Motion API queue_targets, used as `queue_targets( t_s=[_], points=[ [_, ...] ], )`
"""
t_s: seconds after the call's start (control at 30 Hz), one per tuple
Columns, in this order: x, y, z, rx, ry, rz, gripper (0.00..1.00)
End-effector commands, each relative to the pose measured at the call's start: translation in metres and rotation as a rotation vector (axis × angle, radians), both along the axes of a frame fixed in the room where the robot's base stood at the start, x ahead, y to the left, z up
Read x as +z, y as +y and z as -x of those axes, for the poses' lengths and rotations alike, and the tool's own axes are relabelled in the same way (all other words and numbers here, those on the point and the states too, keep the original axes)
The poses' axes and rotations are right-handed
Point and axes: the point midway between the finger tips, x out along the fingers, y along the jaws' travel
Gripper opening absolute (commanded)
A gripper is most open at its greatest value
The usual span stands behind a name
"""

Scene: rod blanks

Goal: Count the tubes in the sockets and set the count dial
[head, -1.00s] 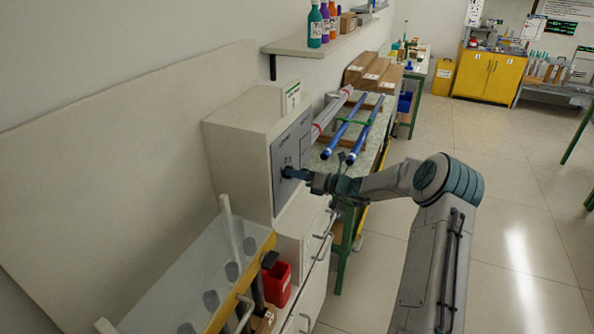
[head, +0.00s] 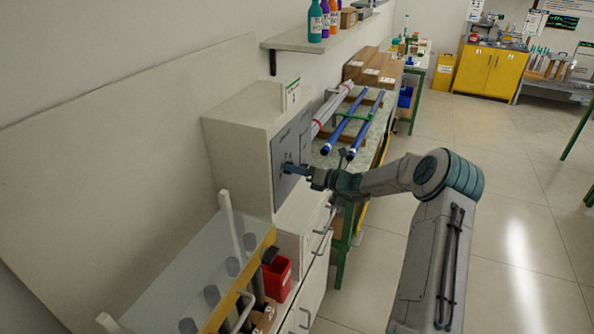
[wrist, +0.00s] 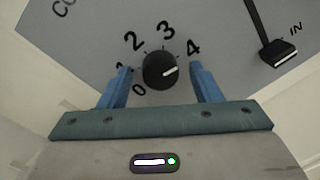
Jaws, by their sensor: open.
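The count dial (wrist: 159,71) is a round black knob on a grey panel (wrist: 85,35), numbered 0 to 4. Its white mark points right, slightly below the 4. My gripper (wrist: 160,82) is open, its blue fingers on either side of the knob with gaps showing; contact is not visible. In the head view my gripper (head: 289,168) is at the panel on the front of a beige cabinet (head: 240,160). A pale rack (head: 190,270) at lower left has several dark round sockets. A white upright rod (head: 228,215) rises there; whether it is a seated tube is unclear.
A black lever (wrist: 276,50) marked IN is right of the dial. A red bin (head: 277,279) stands below the cabinet near drawers with handles. Blue tubes (head: 345,130) lie on a bench beyond. Open floor is to the right.

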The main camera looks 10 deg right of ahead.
Motion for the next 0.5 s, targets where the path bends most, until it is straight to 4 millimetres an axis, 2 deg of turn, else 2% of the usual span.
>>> queue_targets(
  t_s=[0.17,0.5],
  points=[
    [-0.002,-0.02,0.013,-0.004,-0.001,0.001,0.58],
    [-0.001,-0.08,0.06,-0.004,0.0,0.002,0.58]
  ],
)
